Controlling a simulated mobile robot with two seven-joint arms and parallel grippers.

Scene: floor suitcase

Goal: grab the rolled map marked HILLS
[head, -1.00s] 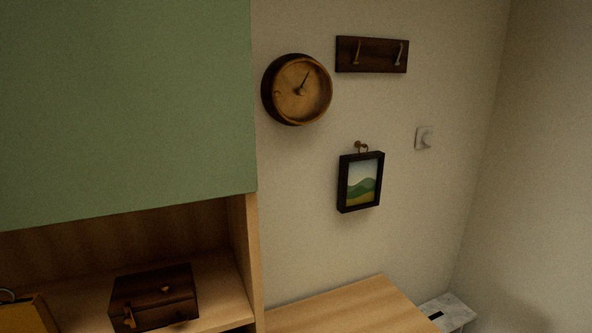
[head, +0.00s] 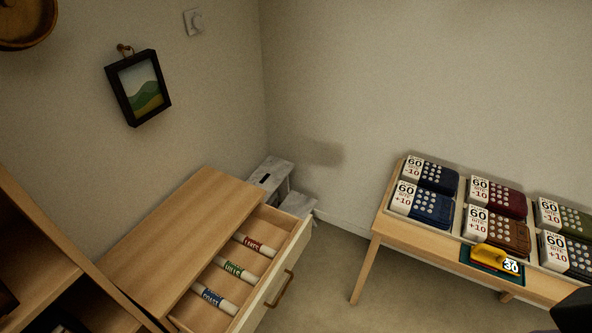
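Three rolled maps lie side by side in an open drawer (head: 281,262) of a light wood cabinet. The middle one has a green band, and its small lettering looks like HILLS; this is the HILLS map (head: 235,269). A map with a red band (head: 255,245) lies behind it, towards the back corner. A map with a blue band (head: 214,299) lies in front of it, its lettering looking like COAST. Nothing is touching the HILLS map. Neither of my grippers can be made out in the head view.
The cabinet top (head: 185,232) is bare beside the drawer. A grey step stool (head: 273,171) stands behind it. A table (head: 379,229) at the right holds several button-covered items and a yellow object (head: 494,257). Floor is clear between them. A dark shape cuts the lower right corner.

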